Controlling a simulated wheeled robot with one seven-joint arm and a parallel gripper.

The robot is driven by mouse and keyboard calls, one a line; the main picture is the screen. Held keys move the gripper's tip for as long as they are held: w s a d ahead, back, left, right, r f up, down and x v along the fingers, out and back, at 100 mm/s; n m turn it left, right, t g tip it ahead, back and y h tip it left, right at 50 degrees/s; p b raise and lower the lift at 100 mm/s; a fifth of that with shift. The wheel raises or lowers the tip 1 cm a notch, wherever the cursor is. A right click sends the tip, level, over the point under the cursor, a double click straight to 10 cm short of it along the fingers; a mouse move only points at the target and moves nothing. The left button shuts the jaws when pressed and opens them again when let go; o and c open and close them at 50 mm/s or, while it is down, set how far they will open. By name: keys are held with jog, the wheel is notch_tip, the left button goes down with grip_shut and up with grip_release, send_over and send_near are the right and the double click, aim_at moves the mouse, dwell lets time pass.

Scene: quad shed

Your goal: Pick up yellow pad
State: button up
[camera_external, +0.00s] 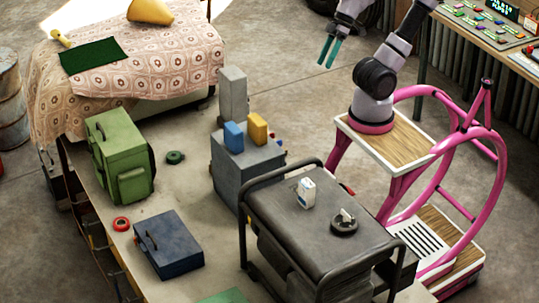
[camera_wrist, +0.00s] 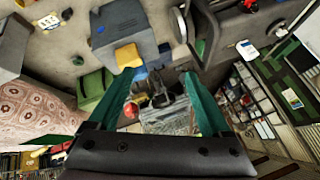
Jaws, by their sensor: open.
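The yellow pad (camera_external: 257,128) is a small upright block on top of a grey box (camera_external: 240,172), just right of a blue pad (camera_external: 233,136). A yellow block that looks like the same pad shows in the wrist view (camera_wrist: 128,56), upper left of centre, at the edge of a blue-grey surface. My gripper (camera_external: 328,52) is high at the top of the external view, above and to the right of the pad and well apart from it. Its teal fingers are spread with nothing held between them. They also show in the wrist view (camera_wrist: 148,76).
A tall grey block (camera_external: 233,94) stands behind the pads. A black cart (camera_external: 275,209) with a small white carton (camera_external: 306,193) and a dark round item (camera_external: 344,222) is in front. A green case (camera_external: 118,158) and a blue toolbox (camera_external: 168,243) sit to the left.

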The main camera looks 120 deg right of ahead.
jog(key=r+n, duration=0.1)
jog(key=n+g+h, duration=0.7)
jog(key=n+h, duration=0.9)
jog(key=n, duration=0.5)
send_over(263, 124)
jog(key=a, duration=0.5)
jog(key=shift+y, duration=0.3)
jog(key=d+f, duration=0.2)
jog(key=f, duration=0.5)
jog(key=d+f, duration=0.1)
jog(key=f, duration=0.6)
jog(key=d+f, duration=0.2)
jog(key=f, duration=0.6)
jog(key=shift+d, duration=0.35)
jog(key=x, duration=0.5)
jog(key=shift+d, duration=0.45)
grip_shut()
